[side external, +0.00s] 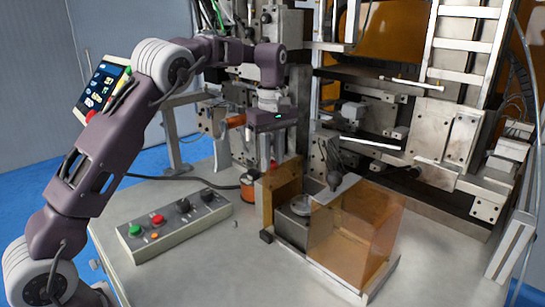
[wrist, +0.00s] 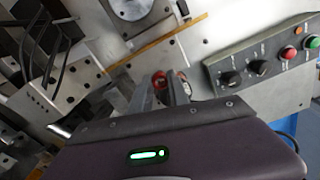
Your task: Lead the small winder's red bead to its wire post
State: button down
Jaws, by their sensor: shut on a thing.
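The small winder (side external: 293,226) stands on the bench, with a round metal part on top between a brown upright plate and a clear amber cover (side external: 352,232). My gripper (side external: 270,162) points down just behind and left of the winder, above the bench. In the wrist view its fingers (wrist: 164,84) are close together. Red shows at the fingertips, apparently the red bead (wrist: 158,77), mostly hidden by the fingers. The winder's round part (wrist: 130,8) is at the top edge of the wrist view. I cannot make out the wire post.
A control box (side external: 175,223) with red and green buttons and black knobs lies on the bench at front left. An orange spool (side external: 248,187) stands beside my gripper. Large machine frames (side external: 455,140) rise behind and right. The bench front is clear.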

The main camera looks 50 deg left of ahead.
jog(key=shift+f, duration=0.25)
jog(key=shift+f, duration=0.75)
jog(key=c, duration=1.2)
grip_release()
jog(key=shift+o, duration=0.2)
notch_tip(320, 180, up, 6)
jog(key=shift+f, duration=0.1)
jog(key=shift+r, duration=0.6)
